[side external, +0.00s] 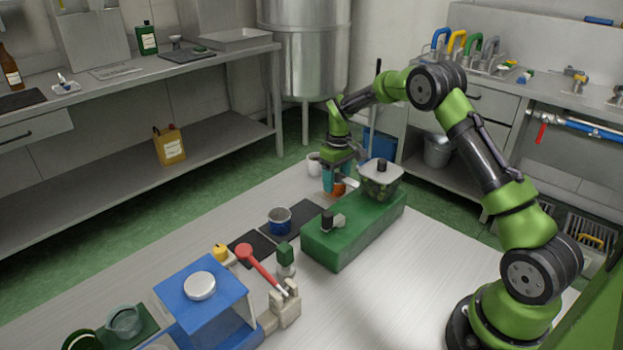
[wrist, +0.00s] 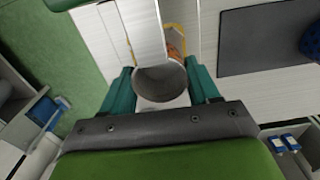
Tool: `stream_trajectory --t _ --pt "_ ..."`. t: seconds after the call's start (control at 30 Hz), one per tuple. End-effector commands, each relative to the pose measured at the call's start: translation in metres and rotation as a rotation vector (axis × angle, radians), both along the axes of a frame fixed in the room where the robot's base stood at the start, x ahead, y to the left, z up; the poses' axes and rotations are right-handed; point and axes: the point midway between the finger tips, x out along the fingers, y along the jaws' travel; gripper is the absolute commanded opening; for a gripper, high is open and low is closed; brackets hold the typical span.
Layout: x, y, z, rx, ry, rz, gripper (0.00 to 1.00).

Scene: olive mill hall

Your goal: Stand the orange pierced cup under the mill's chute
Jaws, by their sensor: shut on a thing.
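The orange pierced cup (side external: 338,188) shows low between my gripper's fingers in the side view, beside the green mill (side external: 350,232). My gripper (side external: 340,172) has teal fingers and is shut on the cup. In the wrist view my gripper (wrist: 162,90) has a finger on each side of a round grey opening, with a patch of the orange cup (wrist: 175,50) beyond it. The mill's pale metal chute (wrist: 142,30) reaches over the edge of that opening. The chute (side external: 349,183) is partly hidden in the side view. I cannot tell whether the cup's base touches the table.
A clear hopper (side external: 380,180) sits on the mill. A blue cup (side external: 280,222) stands on a dark mat (side external: 304,212). A white mug (side external: 314,164) stands behind my gripper. A blue press (side external: 205,300) and a red-handled device (side external: 285,308) occupy the front left. A yellow outline (wrist: 184,30) lies near the chute.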

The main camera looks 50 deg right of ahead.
Motion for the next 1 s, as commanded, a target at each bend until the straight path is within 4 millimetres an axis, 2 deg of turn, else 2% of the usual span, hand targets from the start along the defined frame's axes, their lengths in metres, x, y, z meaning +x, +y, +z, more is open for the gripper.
stream_trajectory --t 0.2,1.0 --pt "-0.0058 0.0001 0.0004 0.000 -0.002 0.000 0.41" --pt "-0.0081 0.0000 -0.0021 0.000 -0.001 0.000 0.41"
